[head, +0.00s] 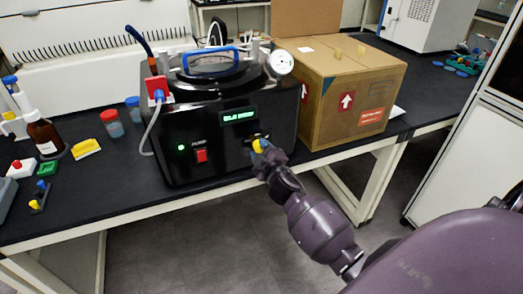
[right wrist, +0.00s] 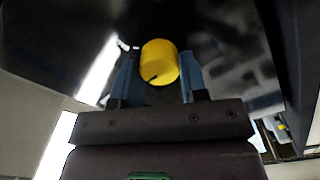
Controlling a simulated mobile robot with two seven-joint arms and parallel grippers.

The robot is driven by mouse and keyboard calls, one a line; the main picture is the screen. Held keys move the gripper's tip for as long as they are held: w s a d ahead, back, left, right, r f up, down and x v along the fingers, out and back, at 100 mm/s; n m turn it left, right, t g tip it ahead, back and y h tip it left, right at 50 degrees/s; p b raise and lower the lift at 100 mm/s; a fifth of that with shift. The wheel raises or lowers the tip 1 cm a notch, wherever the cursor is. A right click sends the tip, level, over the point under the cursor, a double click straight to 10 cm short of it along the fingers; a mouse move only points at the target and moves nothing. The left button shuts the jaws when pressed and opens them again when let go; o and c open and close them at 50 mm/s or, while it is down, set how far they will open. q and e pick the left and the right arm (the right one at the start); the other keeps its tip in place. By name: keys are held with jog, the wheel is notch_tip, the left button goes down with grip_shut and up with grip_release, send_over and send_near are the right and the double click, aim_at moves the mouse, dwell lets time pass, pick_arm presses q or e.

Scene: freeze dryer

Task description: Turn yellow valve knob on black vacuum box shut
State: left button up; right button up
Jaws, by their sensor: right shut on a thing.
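The black vacuum box (head: 222,160) stands on the black bench, with a lit green display, a green light and a red switch on its front. The yellow valve knob (head: 258,146) is low on the right of that front. It also shows in the right wrist view (right wrist: 159,62), round, with a short dark mark at its lower left edge. My right gripper (right wrist: 158,75) is shut on the knob, one finger on each side of it. In the head view my right gripper (head: 262,150) partly covers the knob. My left gripper is not in view.
A cardboard box (head: 338,92) stands close to the right of the vacuum box. A brown bottle (head: 44,135), a red-capped jar (head: 112,123) and a yellow item (head: 86,149) lie to the left. A grey hose hangs at the vacuum box's left side. The floor in front is clear.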

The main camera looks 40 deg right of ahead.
jog(key=o, duration=0.9)
jog(key=v, duration=1)
jog(key=shift+s, duration=0.4)
jog(key=s+a+f+m+g+y, duration=0.1)
jog(key=s+a+f+m+g, duration=0.1)
jog(key=s+f, duration=0.3)
jog(key=s+a+f+m+g+y, duration=0.1)
jog(key=s+a+f+m+g, duration=0.1)
jog(key=s+f, duration=0.3)
jog(key=s+a+f+m+g+y, duration=0.2)
jog(key=s+f, duration=0.4)
jog(key=s, duration=0.3)
jog(key=shift+s+a+m, duration=0.3)
jog(key=shift+a+m, duration=0.5)
jog(key=shift+a, duration=0.1)
